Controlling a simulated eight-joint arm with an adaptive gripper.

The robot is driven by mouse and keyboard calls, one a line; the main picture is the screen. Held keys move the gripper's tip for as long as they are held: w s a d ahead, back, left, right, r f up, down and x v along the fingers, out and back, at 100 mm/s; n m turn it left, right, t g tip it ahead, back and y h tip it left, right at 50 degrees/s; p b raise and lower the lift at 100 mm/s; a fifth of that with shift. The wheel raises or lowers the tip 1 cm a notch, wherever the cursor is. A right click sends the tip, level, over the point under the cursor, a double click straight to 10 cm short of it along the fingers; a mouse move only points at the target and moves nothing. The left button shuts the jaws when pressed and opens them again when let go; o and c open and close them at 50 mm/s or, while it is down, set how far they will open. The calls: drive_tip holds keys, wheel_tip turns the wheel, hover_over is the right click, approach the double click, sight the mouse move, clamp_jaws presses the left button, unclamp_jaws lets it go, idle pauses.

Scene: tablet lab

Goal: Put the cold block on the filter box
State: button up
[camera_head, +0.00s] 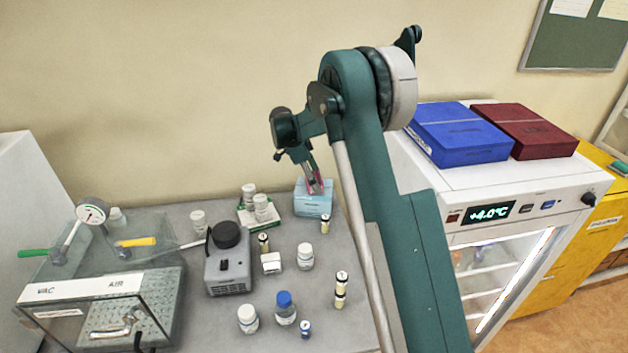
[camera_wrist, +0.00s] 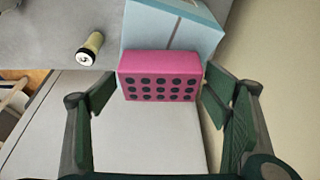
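The cold block is a pink block with rows of dark round holes (camera_wrist: 158,75). In the wrist view it sits between the fingers of my gripper (camera_wrist: 160,88), with a fingertip close against each end. In the head view my gripper (camera_head: 314,183) points down over the light blue filter box (camera_head: 313,205), with a bit of pink between its fingers. The filter box also shows behind the block in the wrist view (camera_wrist: 190,22). The block appears held at or just above the box's top; I cannot tell whether they touch.
A small dark-capped cylinder (camera_head: 325,224) stands on the grey bench beside the box. White bottles on a green-edged tray (camera_head: 272,222), a grey mixer (camera_head: 228,268) and several bottles stand left and in front. A white fridge (camera_head: 500,190) is at right.

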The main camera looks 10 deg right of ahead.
drive_tip(key=shift+r, duration=0.15)
drive_tip(key=v, duration=1.2)
idle(0.3)
drive_tip(key=shift+s+r, duration=0.1)
idle(0.6)
